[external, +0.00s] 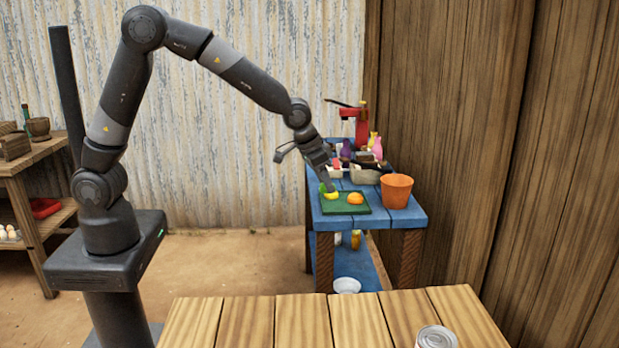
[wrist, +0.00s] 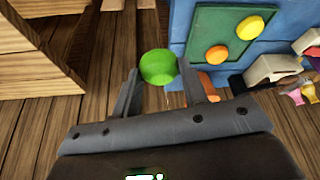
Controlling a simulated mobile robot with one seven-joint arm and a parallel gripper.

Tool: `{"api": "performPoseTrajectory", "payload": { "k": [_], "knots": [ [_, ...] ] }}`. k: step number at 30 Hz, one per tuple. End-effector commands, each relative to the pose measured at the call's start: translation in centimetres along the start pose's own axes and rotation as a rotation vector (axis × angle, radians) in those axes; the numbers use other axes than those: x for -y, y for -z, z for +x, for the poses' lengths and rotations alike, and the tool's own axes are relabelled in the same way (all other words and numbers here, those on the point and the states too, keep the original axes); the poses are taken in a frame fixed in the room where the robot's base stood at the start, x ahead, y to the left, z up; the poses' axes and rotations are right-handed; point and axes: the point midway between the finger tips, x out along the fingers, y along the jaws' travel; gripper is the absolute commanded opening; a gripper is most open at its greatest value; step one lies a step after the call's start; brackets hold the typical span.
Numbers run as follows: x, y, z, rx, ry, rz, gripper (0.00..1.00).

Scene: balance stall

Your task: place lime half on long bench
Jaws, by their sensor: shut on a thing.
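The lime half (wrist: 158,66) is bright green and sits between the two fingers of my gripper (wrist: 157,92) in the wrist view. The gripper is shut on it. In the external view my gripper (external: 326,185) is at the blue table, over or just in front of the green board. The lime half is too small there to tell apart clearly. A wooden plank top (external: 303,325) fills the bottom of the external view and may be the long bench.
The blue table (external: 408,215) bears a green board (external: 345,209) with an orange piece (external: 355,199) and a yellow piece (external: 331,195). An orange pot (external: 396,190) stands beside it. A can (external: 436,338) stands on the plank top; its left side is clear.

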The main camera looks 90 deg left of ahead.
Motion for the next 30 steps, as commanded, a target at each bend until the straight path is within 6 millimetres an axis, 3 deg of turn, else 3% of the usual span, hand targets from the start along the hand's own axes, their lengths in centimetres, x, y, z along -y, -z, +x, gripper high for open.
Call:
{"api": "performPoseTrajectory", "payload": {
  "k": [5,8,11,17,21,30],
  "knots": [
    [-1.0,-0.4,0.0,0.000,-0.010,0.024,0.18],
    [-3.4,-1.5,-0.1,0.001,-0.037,0.086,0.18],
    [-7.2,-3.6,-0.5,0.002,-0.080,0.191,0.18],
    [-16.1,-9.6,-2.2,0.000,-0.193,0.464,0.18],
    [-21.6,-14.8,-4.0,0.000,-0.275,0.661,0.18],
    [-30.1,-27.5,-8.9,0.000,-0.454,1.097,0.18]
  ]
}}
